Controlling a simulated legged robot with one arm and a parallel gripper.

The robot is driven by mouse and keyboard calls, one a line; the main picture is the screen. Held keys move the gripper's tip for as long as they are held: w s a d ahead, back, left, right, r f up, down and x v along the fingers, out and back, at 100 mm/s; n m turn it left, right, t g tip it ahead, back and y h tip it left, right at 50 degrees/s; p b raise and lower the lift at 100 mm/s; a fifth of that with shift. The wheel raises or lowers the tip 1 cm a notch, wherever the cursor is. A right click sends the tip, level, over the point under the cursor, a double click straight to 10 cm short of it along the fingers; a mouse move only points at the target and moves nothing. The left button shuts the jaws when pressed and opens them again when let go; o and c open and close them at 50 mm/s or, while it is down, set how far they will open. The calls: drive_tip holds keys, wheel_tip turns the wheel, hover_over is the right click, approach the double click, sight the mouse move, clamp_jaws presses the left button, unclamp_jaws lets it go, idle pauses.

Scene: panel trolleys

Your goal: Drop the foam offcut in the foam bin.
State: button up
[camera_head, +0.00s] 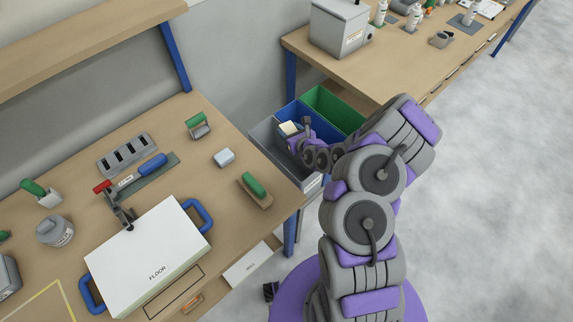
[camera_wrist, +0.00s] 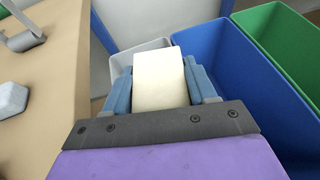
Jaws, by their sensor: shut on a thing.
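My gripper (camera_head: 297,131) is shut on the foam offcut (camera_head: 289,128), a small cream block. In the wrist view the foam offcut (camera_wrist: 160,75) sits between the two blue fingers. In the head view it appears over the bins, near the border of the grey bin (camera_head: 305,181) and the blue bin (camera_head: 286,113). In the wrist view the grey bin (camera_wrist: 123,62) lies behind the block and the blue bin (camera_wrist: 228,60) to its right. The green bin (camera_head: 338,108) is farthest right. I cannot read which is the foam bin. My arm hides part of the bins.
The left workbench (camera_head: 225,205) carries a white case (camera_head: 150,255), a green-topped brush (camera_head: 254,188) and a light grey block (camera_head: 224,158). The right workbench (camera_head: 400,60) holds a grey box (camera_head: 340,25) and several bottles. Open floor (camera_head: 490,200) lies to the right.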

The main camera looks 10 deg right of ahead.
wheel_tip(320, 180, down, 6)
drive_tip(key=b, duration=0.5)
drive_tip(key=shift+b, duration=0.4)
drive_tip(key=shift+r, duration=0.1)
drive_tip(key=o, duration=1.1)
drive_tip(key=shift+a, duration=0.1)
drive_tip(key=shift+r, duration=0.1)
